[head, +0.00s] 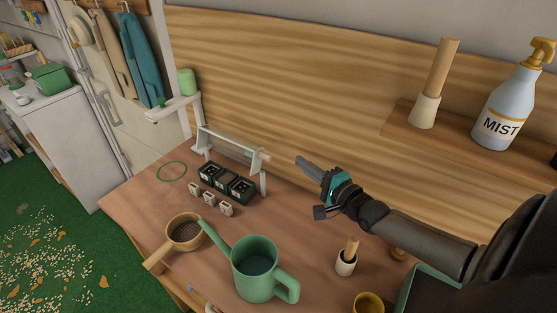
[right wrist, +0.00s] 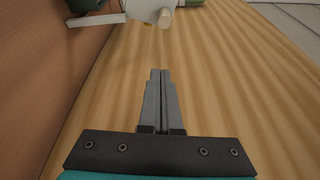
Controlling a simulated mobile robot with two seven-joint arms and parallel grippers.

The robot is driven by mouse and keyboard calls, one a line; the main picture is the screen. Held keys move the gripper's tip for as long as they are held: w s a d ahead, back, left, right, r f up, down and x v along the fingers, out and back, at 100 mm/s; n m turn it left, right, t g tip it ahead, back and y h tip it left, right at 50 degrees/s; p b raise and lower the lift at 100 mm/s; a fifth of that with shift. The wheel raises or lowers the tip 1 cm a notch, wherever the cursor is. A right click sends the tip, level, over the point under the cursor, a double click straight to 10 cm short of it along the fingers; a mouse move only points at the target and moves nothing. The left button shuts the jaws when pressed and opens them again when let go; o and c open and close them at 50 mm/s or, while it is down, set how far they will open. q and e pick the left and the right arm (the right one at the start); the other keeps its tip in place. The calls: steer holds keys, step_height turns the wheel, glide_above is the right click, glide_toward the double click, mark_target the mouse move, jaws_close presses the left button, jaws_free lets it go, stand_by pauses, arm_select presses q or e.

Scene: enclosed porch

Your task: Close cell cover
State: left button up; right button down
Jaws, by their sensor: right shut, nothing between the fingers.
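The cell cover (head: 230,149) is a pale, clear-looking panel on a white frame. It stands raised and tilted behind a row of black cells (head: 227,183) on the wooden bench, leaving the cells uncovered. My right gripper (head: 303,162) is shut and empty, in the air to the right of the cover and apart from it. In the right wrist view its closed fingers (right wrist: 160,75) point toward a white part with a round peg (right wrist: 165,19), seemingly the cover's frame end, cut off by the top edge. My left gripper is not in view.
Several small white blocks (head: 210,199) stand before the cells. A green watering can (head: 255,268), a sieve (head: 185,232) and a small pot with a wooden handle (head: 346,262) occupy the front. A green ring (head: 172,171) lies left. A wooden back panel (head: 320,90) rises behind.

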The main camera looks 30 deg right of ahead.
steer(key=w+b, duration=0.1)
steer(key=w, duration=0.6)
steer(key=a, duration=0.1)
steer(key=s+a+p, duration=0.1)
steer(key=a+p, duration=0.1)
steer(key=a, duration=0.1)
steer(key=shift+s+r, duration=0.1)
steer(key=shift+s, duration=0.15)
